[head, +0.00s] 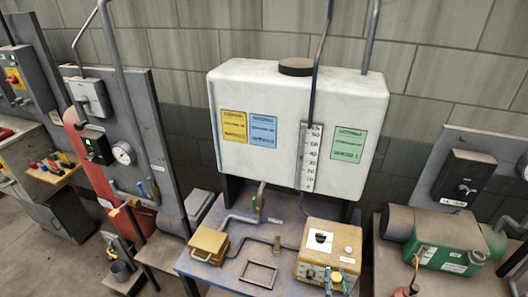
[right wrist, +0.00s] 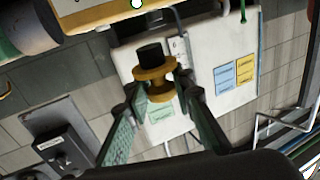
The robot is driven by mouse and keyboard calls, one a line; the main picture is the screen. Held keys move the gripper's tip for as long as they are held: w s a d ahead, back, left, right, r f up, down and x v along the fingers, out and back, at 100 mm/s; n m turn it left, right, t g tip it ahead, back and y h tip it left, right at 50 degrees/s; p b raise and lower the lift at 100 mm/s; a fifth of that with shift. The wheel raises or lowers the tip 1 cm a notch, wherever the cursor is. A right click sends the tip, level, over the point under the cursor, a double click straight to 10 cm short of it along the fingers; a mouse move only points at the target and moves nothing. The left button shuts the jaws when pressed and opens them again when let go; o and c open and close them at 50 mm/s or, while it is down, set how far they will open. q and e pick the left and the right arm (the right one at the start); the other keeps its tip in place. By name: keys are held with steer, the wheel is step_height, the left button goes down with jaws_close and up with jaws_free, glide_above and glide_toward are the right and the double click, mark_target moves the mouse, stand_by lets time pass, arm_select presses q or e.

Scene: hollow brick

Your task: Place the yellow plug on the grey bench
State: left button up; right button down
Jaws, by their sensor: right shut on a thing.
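The yellow plug (right wrist: 154,76) shows in the right wrist view. It has a wide round flange and a black end that points to the top of the picture. My right gripper (right wrist: 162,93) is shut on it, with one teal-padded finger at each side. My left gripper is in neither view.
A white tank (head: 285,95) with coloured labels stands at the back. A yellow box (head: 330,247), a smaller yellow box (head: 208,243) and an open frame (head: 259,275) occupy the bench below. A green motor (head: 450,255) is at right. Pipes rise around the tank.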

steer(key=s+f, duration=0.4)
steer(key=f, duration=0.1)
steer(key=shift+s+f, duration=0.15)
steer(key=shift+f, duration=0.05)
stand_by(0.7)
steer(key=shift+a, duration=0.1)
stand_by(0.6)
stand_by(0.3)
